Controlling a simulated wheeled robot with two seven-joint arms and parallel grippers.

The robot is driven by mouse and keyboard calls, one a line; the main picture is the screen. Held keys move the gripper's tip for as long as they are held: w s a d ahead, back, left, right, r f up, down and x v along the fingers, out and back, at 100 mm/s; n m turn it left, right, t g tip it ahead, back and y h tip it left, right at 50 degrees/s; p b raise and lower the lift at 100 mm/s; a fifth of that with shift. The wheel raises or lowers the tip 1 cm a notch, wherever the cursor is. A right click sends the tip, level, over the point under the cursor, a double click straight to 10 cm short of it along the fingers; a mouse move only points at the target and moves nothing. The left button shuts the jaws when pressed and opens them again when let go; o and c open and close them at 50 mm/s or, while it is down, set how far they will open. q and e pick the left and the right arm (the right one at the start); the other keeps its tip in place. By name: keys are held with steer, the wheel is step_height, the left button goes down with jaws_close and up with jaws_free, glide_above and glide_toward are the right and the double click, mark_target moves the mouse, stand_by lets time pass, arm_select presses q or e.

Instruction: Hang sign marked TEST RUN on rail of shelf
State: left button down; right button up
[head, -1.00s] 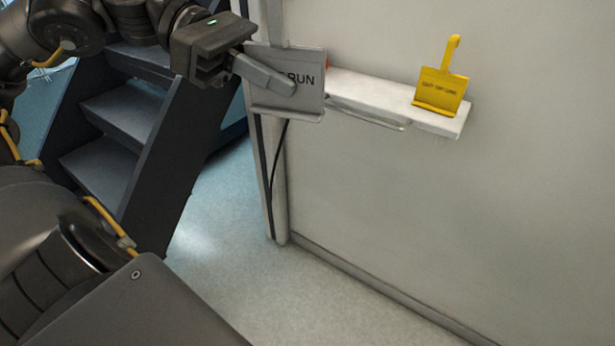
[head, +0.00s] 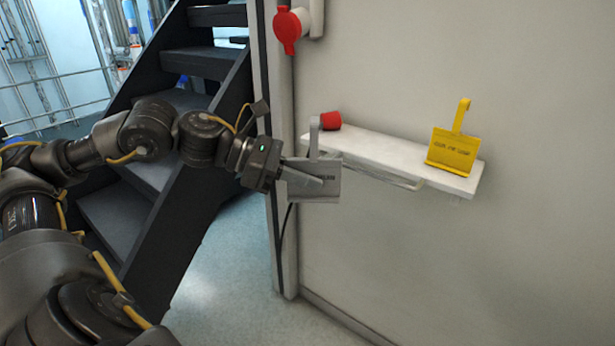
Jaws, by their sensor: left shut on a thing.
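A grey sign (head: 327,187) with a hook strip at its top is held in front of the left end of the white shelf (head: 385,152). Its lettering is partly covered by a gripper finger; only the end of the wording shows. My left gripper (head: 312,181) is shut on the grey sign from the left. The shelf's rail (head: 385,178) runs along its front edge, to the right of the sign. Whether the sign touches the shelf I cannot tell. My right gripper is out of view.
A yellow sign (head: 453,151) with a hook stands on the shelf's right end. A red cylindrical object (head: 330,120) sits at its left end. A red fitting (head: 288,30) is on the wall above. Dark stairs (head: 190,110) stand behind my left arm. The floor (head: 225,265) below is clear.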

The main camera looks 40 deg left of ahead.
arm_select(q)
steer(key=w+d+f, duration=0.1)
steer(key=d+f, duration=0.3)
steer(key=f, duration=0.3)
steer(key=d+f, duration=0.5)
steer(key=f, duration=0.3)
steer(key=shift+w, duration=0.35)
